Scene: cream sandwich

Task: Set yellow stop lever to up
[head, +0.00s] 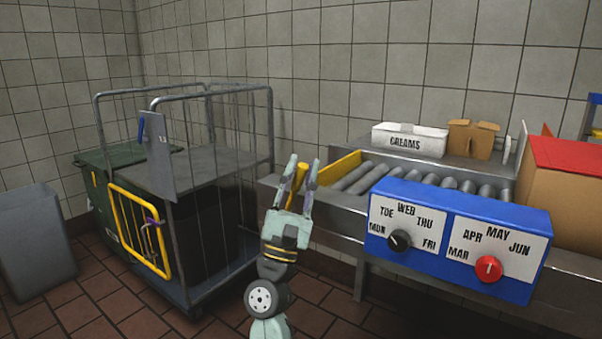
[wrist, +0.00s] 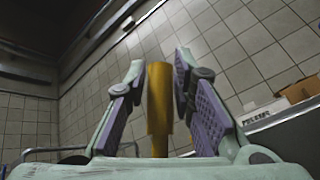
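The yellow stop lever (wrist: 159,95) stands between the two fingers of my gripper (wrist: 160,72) in the wrist view, with its lower end narrower. The fingers are apart, one on each side of it, and narrow gaps seem to show, so I see no firm grip. In the head view my gripper (head: 303,162) points upward at the left end of the conveyor, and part of the yellow lever (head: 299,180) shows between its fingers. The lever's base is hidden behind my gripper.
A yellow plate (head: 341,166) borders the left end of the rollers (head: 372,178). A blue dial box (head: 455,237) is mounted to the right. A wire cage cart (head: 180,165) stands close on the left. A white CREAMS box (head: 409,139) sits behind the rollers.

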